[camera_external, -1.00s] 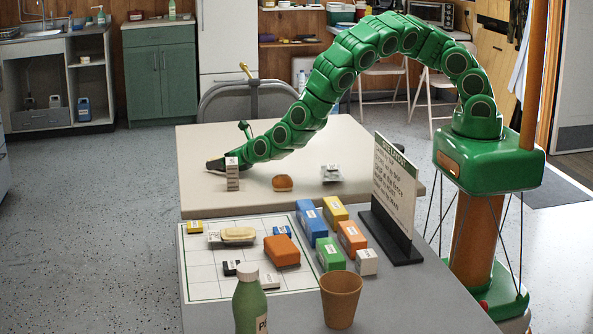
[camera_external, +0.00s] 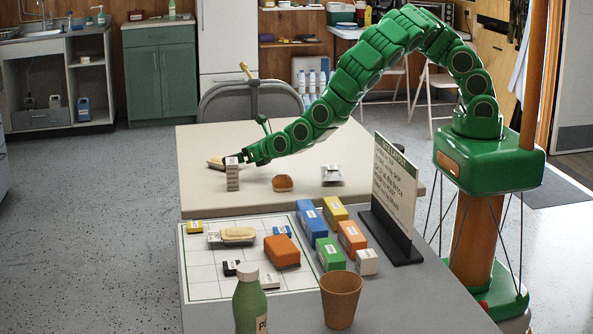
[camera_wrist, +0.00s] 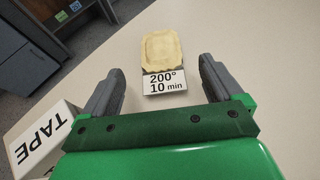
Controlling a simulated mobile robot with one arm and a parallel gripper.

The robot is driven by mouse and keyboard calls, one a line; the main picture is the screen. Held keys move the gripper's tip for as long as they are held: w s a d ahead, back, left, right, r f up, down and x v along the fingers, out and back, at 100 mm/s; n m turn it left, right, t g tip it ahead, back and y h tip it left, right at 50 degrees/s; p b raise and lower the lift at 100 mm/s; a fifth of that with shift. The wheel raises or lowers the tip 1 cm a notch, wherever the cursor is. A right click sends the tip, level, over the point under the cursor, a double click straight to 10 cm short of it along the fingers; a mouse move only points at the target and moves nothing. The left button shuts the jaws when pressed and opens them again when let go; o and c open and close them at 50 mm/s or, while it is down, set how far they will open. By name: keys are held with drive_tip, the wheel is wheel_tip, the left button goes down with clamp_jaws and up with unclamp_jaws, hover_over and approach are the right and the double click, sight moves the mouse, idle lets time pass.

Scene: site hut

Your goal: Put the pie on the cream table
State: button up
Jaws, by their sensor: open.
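The pie (camera_wrist: 162,48) is a pale yellow crust in a rounded rectangular shape, with a white "200° 10 min" label. It rests flat on the cream table (camera_wrist: 260,40). In the external view the pie (camera_external: 215,162) lies near the left edge of the cream table (camera_external: 350,145), behind the white tape box. My gripper (camera_wrist: 161,68) is open and empty. Its fingers are apart on either side of the label's line, and the pie lies beyond the tips, not touched. In the external view my gripper (camera_external: 240,158) hovers just above and behind the tape box, partly hidden.
The tape box (camera_external: 232,175) stands upright close to my gripper. A bun (camera_external: 282,183) and a silver packet (camera_external: 332,175) lie to its right. The front table holds a gridded mat (camera_external: 205,285) with blocks, a yellow-topped item (camera_external: 238,235), a sign (camera_external: 393,190), cup and bottle.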

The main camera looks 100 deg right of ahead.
drive_tip(key=shift+v, duration=2.35)
